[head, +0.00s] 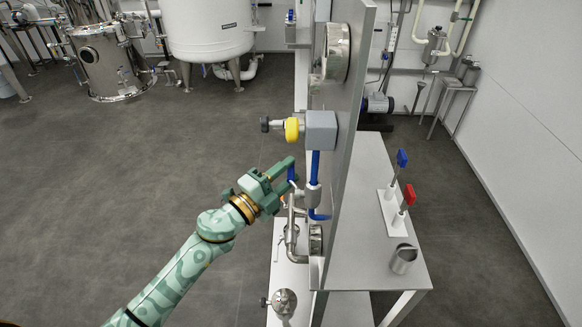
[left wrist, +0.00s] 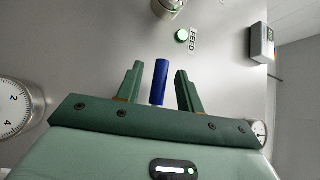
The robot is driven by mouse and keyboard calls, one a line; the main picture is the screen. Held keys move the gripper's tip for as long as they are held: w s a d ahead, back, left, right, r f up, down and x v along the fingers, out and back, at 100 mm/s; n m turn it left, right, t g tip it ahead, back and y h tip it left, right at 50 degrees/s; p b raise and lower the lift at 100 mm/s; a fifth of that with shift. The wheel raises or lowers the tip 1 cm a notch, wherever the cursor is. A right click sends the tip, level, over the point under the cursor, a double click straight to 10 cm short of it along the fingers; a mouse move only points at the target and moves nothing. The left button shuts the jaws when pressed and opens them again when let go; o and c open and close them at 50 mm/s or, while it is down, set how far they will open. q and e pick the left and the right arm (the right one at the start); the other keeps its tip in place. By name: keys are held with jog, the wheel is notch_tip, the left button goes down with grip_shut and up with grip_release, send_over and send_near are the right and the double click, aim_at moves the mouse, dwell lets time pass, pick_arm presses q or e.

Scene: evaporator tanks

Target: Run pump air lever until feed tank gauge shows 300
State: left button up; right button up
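A blue lever handle (left wrist: 160,80) stands out between the two fingers of my left gripper (left wrist: 158,72) in the left wrist view. The fingers are apart, with a gap on each side of the handle. In the head view my left gripper (head: 282,176) is at the left face of the upright panel, and a bit of the blue handle (head: 291,173) shows at its fingers. A FEED label (left wrist: 193,42) and a green round light (left wrist: 182,35) are on the panel. A dial gauge (left wrist: 14,108) is cut off at left; its needle is not readable. My right gripper is not in view.
The panel (head: 350,110) is seen nearly edge-on. Blue (head: 402,158) and red (head: 410,194) handled levers stand on the bench (head: 370,240) behind. Open floor lies left.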

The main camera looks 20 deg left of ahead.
pick_arm(q)
jog(key=shift+w+d, duration=0.35)
jog(key=shift+w, duration=0.25)
jog(key=shift+r, duration=0.1)
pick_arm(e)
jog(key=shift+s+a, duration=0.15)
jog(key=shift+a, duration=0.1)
